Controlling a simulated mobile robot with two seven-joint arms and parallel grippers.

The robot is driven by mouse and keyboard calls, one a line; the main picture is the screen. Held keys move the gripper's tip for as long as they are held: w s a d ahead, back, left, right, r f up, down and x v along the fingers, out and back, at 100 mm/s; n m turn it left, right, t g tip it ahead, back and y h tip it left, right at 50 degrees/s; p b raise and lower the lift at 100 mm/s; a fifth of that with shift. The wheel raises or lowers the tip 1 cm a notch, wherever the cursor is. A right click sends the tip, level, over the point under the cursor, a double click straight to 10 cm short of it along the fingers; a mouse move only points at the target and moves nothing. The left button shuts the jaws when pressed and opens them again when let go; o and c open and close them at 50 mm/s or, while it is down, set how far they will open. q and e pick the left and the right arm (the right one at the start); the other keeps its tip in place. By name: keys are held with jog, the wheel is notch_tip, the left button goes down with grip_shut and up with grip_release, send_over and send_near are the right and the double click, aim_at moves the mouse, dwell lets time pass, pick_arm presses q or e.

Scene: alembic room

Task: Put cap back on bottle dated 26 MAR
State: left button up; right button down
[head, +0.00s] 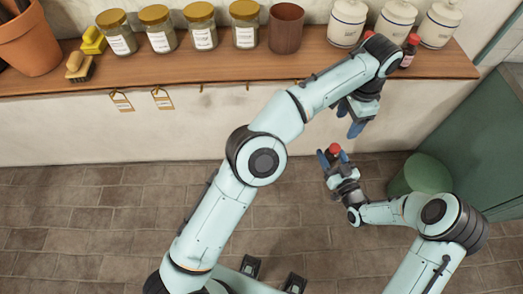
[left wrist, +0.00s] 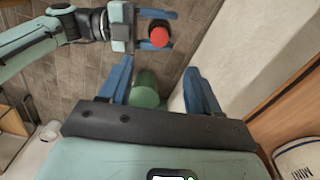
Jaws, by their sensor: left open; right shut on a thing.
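My right gripper (head: 329,157) is shut on a red-topped thing (head: 335,149), held out in front of the shelf. In the left wrist view the red round top (left wrist: 160,37) sits between the blue fingers with a dark edge around it. I cannot tell how much of a bottle is below it, and no date is readable. My left gripper (head: 351,118) is open and empty, above and to the right of the right gripper. A small dark bottle with a red top (head: 409,50) stands on the shelf at the right. Another bit of red (head: 368,34) shows behind my left wrist.
The wooden shelf (head: 220,72) carries several labelled jars (head: 200,30), a brown cup (head: 286,28), white canisters (head: 347,22), a terracotta pot (head: 28,40) and brushes (head: 80,66). A green bin (head: 424,174) and a green cabinet (head: 480,140) stand at the right.

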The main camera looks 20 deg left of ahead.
pick_arm(q)
jog(key=w+f+n+t+h, duration=0.25)
jog(key=w+f+h, duration=0.35)
jog(key=f, duration=0.8)
jog(key=a+f+n+t+y, duration=0.25)
jog(key=a+f+n, duration=0.25)
jog(key=a+f, duration=0.75)
jog(key=s+a+f+n+g, duration=0.3)
jog(key=s+f, duration=1.1)
jog(key=s, duration=0.3)
jog(key=s+f+n+g, duration=0.1)
jog(key=s+n, duration=0.1)
jog(key=s, duration=0.9)
jog(key=s+a+f+n+g, duration=0.1)
jog(key=s+n+g, duration=0.1)
jog(key=s, duration=1)
jog(key=shift+s, duration=0.15)
jog(key=shift+f+n, duration=0.1)
jog(key=shift+n, duration=0.15)
